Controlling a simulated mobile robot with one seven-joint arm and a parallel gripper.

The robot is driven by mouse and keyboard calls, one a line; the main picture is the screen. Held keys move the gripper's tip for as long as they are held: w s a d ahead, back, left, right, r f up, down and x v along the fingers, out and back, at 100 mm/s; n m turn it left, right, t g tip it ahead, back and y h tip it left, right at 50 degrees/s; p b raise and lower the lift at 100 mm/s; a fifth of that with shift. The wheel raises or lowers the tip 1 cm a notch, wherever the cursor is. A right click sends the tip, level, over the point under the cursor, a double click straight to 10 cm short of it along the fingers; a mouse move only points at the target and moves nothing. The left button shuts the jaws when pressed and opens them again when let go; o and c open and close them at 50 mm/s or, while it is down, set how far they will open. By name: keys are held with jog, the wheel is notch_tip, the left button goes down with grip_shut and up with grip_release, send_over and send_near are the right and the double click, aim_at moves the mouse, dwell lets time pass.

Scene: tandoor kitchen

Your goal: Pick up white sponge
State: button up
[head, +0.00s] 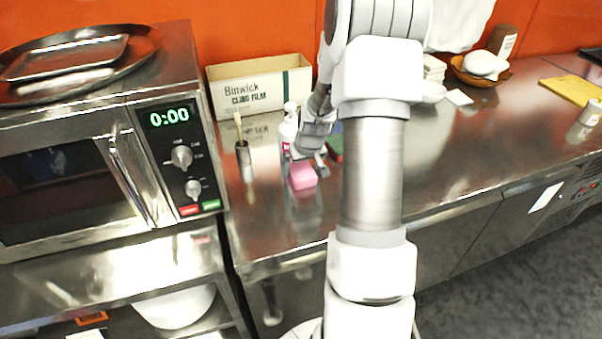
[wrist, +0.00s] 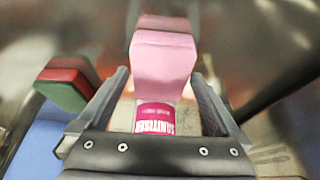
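No plainly white sponge shows near my gripper. A pink sponge-like block (head: 302,176) is just below my gripper (head: 306,156), over the front part of the steel counter. In the wrist view the pink block (wrist: 163,62) lies ahead, between the two fingertips of my gripper (wrist: 161,82). The fingers are apart, with a narrow gap on each side of the block, and do not seem to grip it. I cannot tell how far it is from the fingertips in depth. A bottle (wrist: 155,117) with a pink label shows below the block in the wrist view.
A red and green block (wrist: 68,84) is left of the fingers in the wrist view, near something blue (wrist: 38,140). The microwave (head: 90,150) and a narrow metal holder (head: 244,160) stand left of my gripper. A cling film box (head: 255,88) is behind.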

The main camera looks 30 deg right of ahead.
aim_at(303, 172)
jog(key=c, duration=1.2)
jog(key=shift+r, duration=0.15)
jog(key=shift+r+p, duration=0.2)
jog(key=shift+p, duration=0.25)
jog(key=shift+s+r, duration=0.1)
jog(key=shift+s, duration=0.05)
jog(key=r, duration=0.6)
jog(key=shift+s+r, duration=0.2)
jog(key=shift+r, duration=0.2)
jog(key=s+a, duration=0.1)
jog(key=s, duration=0.5)
jog(key=s+a+b, duration=0.1)
jog(key=s+a, duration=0.1)
jog(key=s, duration=0.4)
jog(key=s+a+b, duration=0.1)
jog(key=s+a, duration=0.1)
jog(key=s, duration=0.4)
jog(key=shift+s+f, duration=0.1)
jog(key=shift+s, duration=0.25)
